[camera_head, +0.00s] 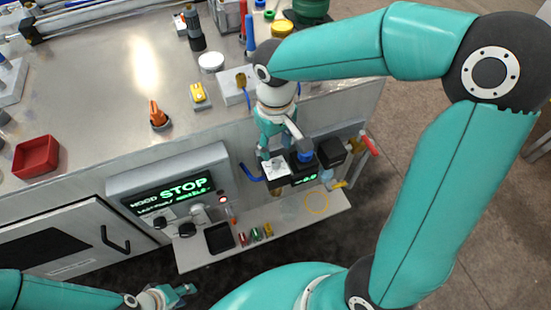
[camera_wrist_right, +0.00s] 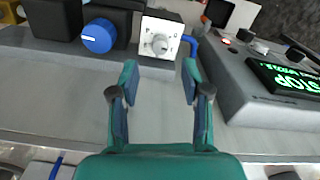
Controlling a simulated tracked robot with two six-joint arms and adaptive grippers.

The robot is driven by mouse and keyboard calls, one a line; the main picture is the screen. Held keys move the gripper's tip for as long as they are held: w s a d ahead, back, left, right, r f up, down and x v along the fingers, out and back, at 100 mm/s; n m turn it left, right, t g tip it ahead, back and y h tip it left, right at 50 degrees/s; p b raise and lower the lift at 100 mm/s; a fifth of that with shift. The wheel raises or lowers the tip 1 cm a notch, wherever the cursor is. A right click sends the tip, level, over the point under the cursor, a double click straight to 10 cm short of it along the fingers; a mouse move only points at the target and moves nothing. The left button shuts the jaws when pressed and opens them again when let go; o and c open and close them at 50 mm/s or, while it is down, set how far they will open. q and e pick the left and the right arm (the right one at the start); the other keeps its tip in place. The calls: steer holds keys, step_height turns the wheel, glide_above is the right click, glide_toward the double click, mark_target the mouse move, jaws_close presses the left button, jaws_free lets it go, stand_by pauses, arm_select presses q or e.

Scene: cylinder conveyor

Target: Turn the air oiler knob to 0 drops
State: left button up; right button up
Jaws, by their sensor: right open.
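The air oiler appears to be the white-faced unit with a round silver knob (camera_wrist_right: 160,43) in the right wrist view. Its white face (camera_head: 274,168) shows small in the head view, where the knob's setting cannot be read. My right gripper (camera_wrist_right: 159,72) is open and empty, its fingertips apart and short of the white face, with the knob framed between and beyond them. In the head view the right gripper (camera_head: 272,150) hangs over the bench's front edge by the unit. My left gripper (camera_head: 181,293) is low at the bottom left, away from the unit; its opening is unclear.
A blue knob (camera_wrist_right: 97,37) on a black block sits beside the white face. The control panel (camera_head: 170,192) reads STOP in green. A narrow shelf (camera_head: 285,225) below holds small parts. A red tray (camera_head: 36,157) and an orange piece (camera_head: 158,115) are on the bench.

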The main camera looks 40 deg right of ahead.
mark_target(276, 162)
step_height(276, 162, down, 6)
steer(key=shift+f, duration=0.1)
stand_by(0.4)
jaws_close()
